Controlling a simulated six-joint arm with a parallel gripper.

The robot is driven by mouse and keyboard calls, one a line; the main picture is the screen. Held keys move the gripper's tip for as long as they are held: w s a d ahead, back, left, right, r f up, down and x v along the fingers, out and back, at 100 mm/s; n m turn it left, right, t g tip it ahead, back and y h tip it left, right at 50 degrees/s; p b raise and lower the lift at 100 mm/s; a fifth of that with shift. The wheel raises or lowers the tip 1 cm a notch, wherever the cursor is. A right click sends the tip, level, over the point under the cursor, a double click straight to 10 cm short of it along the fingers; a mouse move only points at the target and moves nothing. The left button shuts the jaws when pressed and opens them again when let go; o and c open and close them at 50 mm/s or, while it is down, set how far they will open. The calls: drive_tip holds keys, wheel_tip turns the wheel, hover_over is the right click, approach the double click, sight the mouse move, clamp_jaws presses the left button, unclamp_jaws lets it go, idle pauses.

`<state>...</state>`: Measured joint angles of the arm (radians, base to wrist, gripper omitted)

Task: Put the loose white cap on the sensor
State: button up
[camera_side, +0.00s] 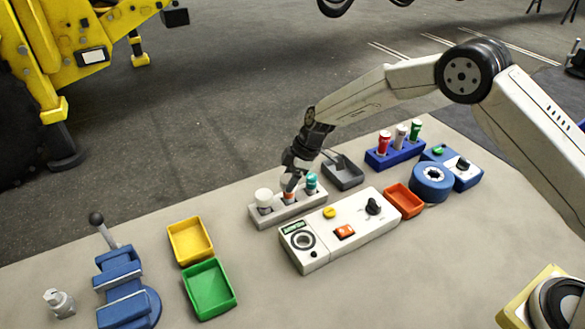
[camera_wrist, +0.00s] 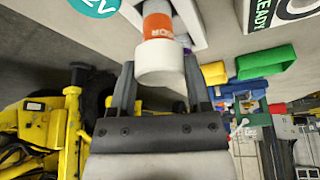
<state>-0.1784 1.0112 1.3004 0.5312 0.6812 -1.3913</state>
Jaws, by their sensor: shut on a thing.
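My gripper (camera_side: 288,184) is over the middle slot of the pale rack (camera_side: 259,222). In the wrist view its two fingers (camera_wrist: 159,62) are shut on a white cap (camera_wrist: 160,68), one finger on each side. The cap is in line with the sensor (camera_wrist: 158,24), which has an orange band with partly hidden lettering. The cap is at the sensor's end; I cannot tell whether it is fully seated. In the side view the orange of the sensor (camera_side: 288,197) shows below the fingers, and the held cap is hidden.
In the rack, a white-topped piece (camera_side: 263,196) stands left and a teal-topped piece (camera_side: 311,182) stands close right. A control box (camera_side: 335,240) lies in front. A grey tray (camera_side: 343,172) and blue rack (camera_side: 394,155) are to the right. Yellow (camera_side: 190,241) and green (camera_side: 209,288) trays are left.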

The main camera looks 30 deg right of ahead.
drive_tip(key=shift+f, duration=1.05)
drive_tip(key=o, duration=1.2)
drive_tip(key=shift+o, duration=0.2)
drive_tip(key=shift+r, duration=0.15)
drive_tip(key=shift+r, duration=3.35)
drive_tip(key=shift+d+r, duration=0.1)
